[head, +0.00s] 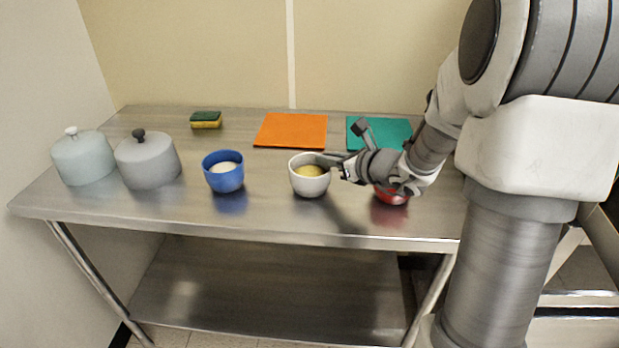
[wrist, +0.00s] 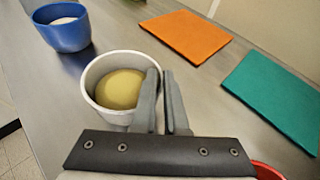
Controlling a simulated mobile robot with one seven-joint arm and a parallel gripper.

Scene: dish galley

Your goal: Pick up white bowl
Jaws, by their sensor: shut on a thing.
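The white bowl (head: 311,187) is upright at the middle of the steel table, with a round yellow thing (head: 311,170) inside it. In the wrist view the yellow thing (wrist: 120,89) fills much of the bowl (wrist: 88,75). My gripper (head: 326,160) comes in from the right and is shut on the bowl's right wall. In the wrist view the fingers (wrist: 164,85) straddle that wall, one inside the rim and one outside. The bowl is on the table or very close to it; I cannot tell which.
A blue bowl (head: 224,181) with something white inside stands left of the white bowl. Two lidded pots (head: 147,164) (head: 83,161) are farther left. A sponge (head: 206,120), an orange mat (head: 291,130) and a teal mat (head: 390,127) lie behind. A red thing (head: 390,197) is partly hidden under my arm.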

